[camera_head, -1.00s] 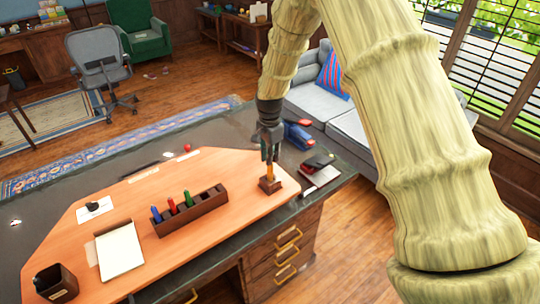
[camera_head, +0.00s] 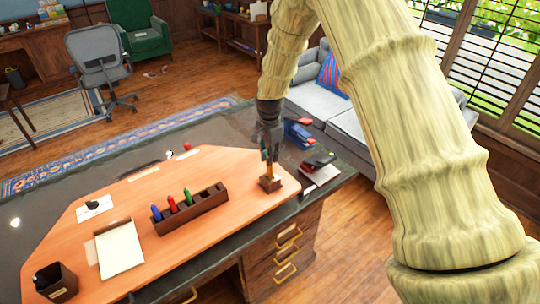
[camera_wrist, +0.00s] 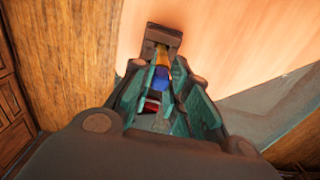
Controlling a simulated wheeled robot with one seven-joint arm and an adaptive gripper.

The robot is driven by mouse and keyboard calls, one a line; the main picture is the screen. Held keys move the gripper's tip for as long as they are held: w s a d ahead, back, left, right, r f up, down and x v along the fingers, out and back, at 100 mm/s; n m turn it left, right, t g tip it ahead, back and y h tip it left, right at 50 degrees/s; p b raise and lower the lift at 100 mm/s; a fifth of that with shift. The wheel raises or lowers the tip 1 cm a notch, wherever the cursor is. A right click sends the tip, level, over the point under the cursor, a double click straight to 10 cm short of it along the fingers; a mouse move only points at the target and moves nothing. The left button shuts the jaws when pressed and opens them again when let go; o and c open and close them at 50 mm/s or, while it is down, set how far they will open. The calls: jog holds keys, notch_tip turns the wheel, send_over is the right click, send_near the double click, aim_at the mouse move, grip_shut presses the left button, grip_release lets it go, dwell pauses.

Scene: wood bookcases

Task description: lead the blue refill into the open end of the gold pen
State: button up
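The gold pen (camera_head: 270,170) stands upright in a small dark wooden block (camera_head: 269,184) near the right end of the desk; it also shows in the wrist view (camera_wrist: 162,54). My gripper (camera_head: 269,157) is directly above it, pointing down. In the wrist view the blue refill (camera_wrist: 160,78) lies between my gripper's teal fingers (camera_wrist: 163,75), which appear shut on it. The refill's lower end is at the gold pen's top in that view. I cannot tell whether it is inside the opening. A red part (camera_wrist: 151,105) shows deeper between the fingers.
A dark rack (camera_head: 205,208) holds blue, red and green pens to the left. A notepad (camera_head: 119,249) and a dark cup (camera_head: 55,281) stand farther left. A stapler-like blue and red object (camera_head: 298,134) and a black item on a card (camera_head: 319,166) lie close to the right.

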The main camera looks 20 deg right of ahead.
jog(key=o, duration=0.3)
notch_tip(320, 180, up, 12)
dwell(0.7)
